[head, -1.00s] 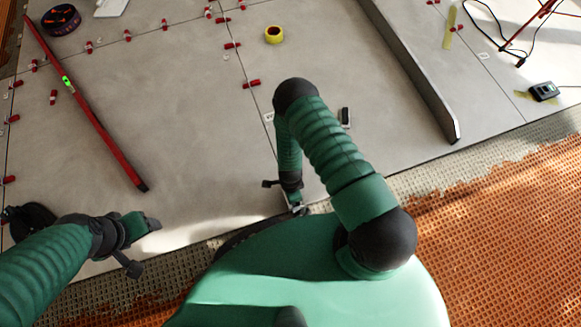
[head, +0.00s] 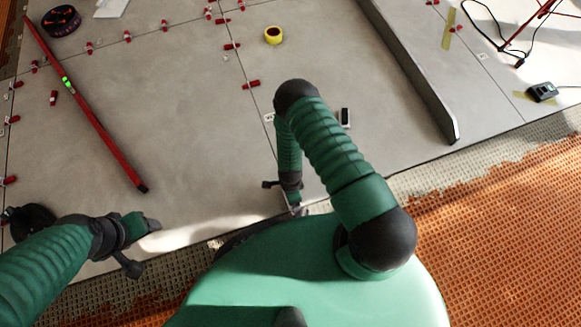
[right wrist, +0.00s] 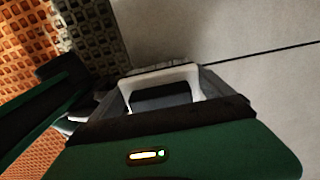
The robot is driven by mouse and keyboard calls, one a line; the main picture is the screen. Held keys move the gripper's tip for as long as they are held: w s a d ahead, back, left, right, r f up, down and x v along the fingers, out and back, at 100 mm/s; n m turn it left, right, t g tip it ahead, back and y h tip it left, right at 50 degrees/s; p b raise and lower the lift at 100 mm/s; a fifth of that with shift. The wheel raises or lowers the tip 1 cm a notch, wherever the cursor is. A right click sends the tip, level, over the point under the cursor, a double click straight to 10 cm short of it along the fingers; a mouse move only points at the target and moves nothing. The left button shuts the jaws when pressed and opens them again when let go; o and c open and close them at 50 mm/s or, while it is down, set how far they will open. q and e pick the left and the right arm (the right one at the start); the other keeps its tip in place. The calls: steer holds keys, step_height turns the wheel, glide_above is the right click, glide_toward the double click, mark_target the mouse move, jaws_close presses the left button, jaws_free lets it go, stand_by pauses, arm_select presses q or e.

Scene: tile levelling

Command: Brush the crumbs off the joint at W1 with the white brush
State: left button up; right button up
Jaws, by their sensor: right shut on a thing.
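My right gripper (head: 297,208) points down at the near edge of the grey tiles, partly hidden by my own arm and body. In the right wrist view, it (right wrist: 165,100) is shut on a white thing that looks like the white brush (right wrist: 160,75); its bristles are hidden. A dark tile joint (right wrist: 260,53) runs to the right of it. In the head view, a small label (head: 269,117) lies by a joint (head: 240,68); its text is too small to read fully. I cannot make out crumbs. My left gripper (head: 150,225) hangs over the tiles at left; its jaws are unclear.
A red level (head: 90,110) lies on the left tiles. A long grey bar (head: 410,70) stands at right. Orange matting (head: 500,220) borders the tiles.

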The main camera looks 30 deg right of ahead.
steer(key=shift+w+d+f, duration=0.2)
steer(key=shift+w+f, duration=0.1)
steer(key=shift+w+d+b, duration=0.15)
steer(key=shift+w+b, duration=0.3)
steer(key=shift+w, duration=0.45)
steer(key=shift+w+d+b, duration=0.15)
steer(key=shift+w+b, duration=0.25)
steer(key=shift+w, duration=0.5)
